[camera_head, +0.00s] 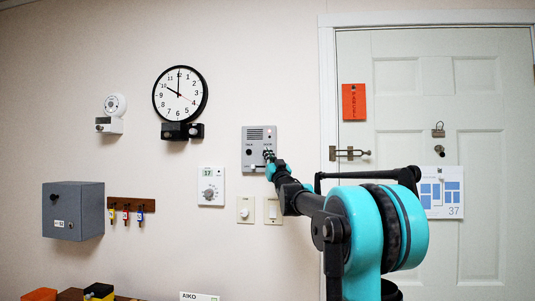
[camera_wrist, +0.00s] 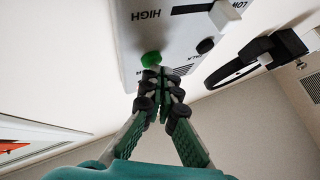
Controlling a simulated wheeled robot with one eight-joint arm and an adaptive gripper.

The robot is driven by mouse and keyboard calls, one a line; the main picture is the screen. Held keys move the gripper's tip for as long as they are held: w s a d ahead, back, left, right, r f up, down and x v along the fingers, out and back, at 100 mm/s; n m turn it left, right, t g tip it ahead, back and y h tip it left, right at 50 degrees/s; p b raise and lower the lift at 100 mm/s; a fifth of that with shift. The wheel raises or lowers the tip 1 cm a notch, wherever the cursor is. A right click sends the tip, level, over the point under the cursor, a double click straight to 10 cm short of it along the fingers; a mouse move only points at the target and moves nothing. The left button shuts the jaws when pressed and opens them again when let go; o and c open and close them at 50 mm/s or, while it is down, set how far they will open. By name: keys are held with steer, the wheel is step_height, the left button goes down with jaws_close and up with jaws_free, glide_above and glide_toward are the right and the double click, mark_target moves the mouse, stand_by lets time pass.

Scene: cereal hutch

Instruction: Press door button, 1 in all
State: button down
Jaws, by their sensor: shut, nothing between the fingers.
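A grey intercom panel (camera_head: 246,161) is on the wall left of the door. It has a speaker grille, TALK and DOOR labels, and a small lit red light at upper right. In the wrist view the panel (camera_wrist: 190,22) shows tilted, with a green button (camera_wrist: 151,59) and a black button (camera_wrist: 205,46). My gripper (camera_head: 269,156) is shut and empty, over the DOOR side of the panel. In the wrist view its fingertips (camera_wrist: 162,74) are right beside the green button; I cannot tell whether they touch it. The door button is hidden behind my gripper in the head view.
A closed pale door (camera_head: 483,170) with a latch is at right. A clock (camera_head: 180,95), a thermostat (camera_head: 211,186), wall switches (camera_head: 245,210), a grey box (camera_head: 73,211) and a key rack (camera_head: 132,203) surround the panel. The wall between them is bare.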

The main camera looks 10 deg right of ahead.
steer(key=shift+w+d, duration=0.1)
steer(key=shift+w, duration=0.15)
steer(key=shift+s, duration=0.15)
stand_by(0.5)
steer(key=shift+s+a, duration=0.25)
steer(key=shift+s, duration=0.35)
steer(key=shift+s+a, duration=0.25)
steer(key=shift+s, duration=0.55)
steer(key=shift+s+a, duration=0.25)
steer(key=shift+s, duration=0.55)
steer(key=shift+s+a, duration=0.25)
steer(key=shift+s, duration=0.55)
